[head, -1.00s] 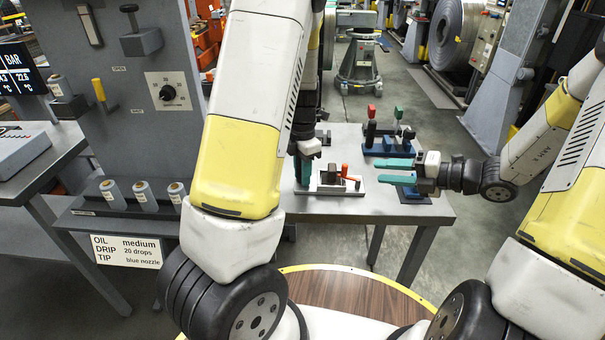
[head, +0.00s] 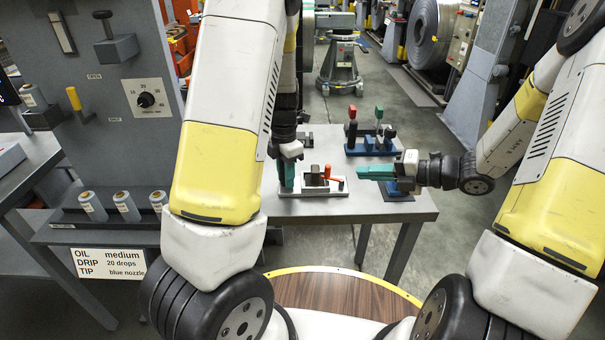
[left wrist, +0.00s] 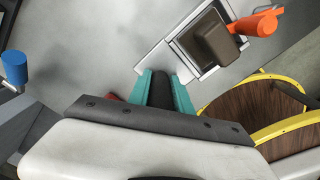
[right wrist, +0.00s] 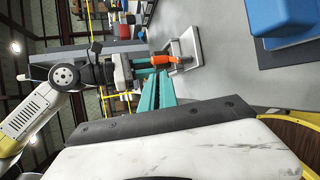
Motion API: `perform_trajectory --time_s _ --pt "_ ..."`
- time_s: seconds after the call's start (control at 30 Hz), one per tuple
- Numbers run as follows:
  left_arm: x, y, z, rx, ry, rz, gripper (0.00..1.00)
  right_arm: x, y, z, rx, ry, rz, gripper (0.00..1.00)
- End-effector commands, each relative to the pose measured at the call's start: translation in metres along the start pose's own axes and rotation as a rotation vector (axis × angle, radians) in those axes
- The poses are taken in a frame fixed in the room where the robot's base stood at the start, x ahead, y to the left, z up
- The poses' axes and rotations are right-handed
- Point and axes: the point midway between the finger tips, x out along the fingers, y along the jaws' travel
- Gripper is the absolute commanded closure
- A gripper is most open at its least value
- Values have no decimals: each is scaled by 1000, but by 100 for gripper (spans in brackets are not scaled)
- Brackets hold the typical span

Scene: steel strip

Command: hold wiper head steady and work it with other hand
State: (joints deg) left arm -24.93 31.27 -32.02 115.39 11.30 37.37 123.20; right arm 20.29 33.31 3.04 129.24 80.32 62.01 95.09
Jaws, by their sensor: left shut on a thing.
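The wiper head (head: 312,191) is a pale plate on the table, with a dark brown block in a square frame and an orange lever at its right. It also shows in the left wrist view (left wrist: 172,56). My left gripper (head: 287,177) is at its left end. In the left wrist view its teal fingers (left wrist: 163,86) are shut on a dark upright piece. My right gripper (head: 363,172) is level, just right of the orange lever (head: 335,170) and apart from it. Its teal fingers (right wrist: 158,82) lie together with nothing between them.
A blue fixture (head: 370,150) with red and green handles stands behind on the table (head: 350,212). Another blue piece (head: 398,189) lies under my right gripper. Several bottles (head: 125,206) stand on a shelf at left, above an oil sign (head: 110,263).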

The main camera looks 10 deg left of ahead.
Motion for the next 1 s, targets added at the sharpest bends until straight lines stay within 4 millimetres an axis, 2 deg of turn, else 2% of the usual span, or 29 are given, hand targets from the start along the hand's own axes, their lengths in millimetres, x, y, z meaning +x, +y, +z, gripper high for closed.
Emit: perform_trajectory --time_s 0.3,0.5,0.73,1.0 --pt "0 0 0 0 0 0 100 27 -13 -44 -22 201 -185 100" --pt "0 0 0 0 0 0 100 33 -20 -67 -60 313 -339 100" --pt "0 0 0 0 0 0 100 32 -21 -82 -129 398 -511 100" --pt "0 0 0 0 1 0 100 26 -10 -85 -237 438 -693 100"
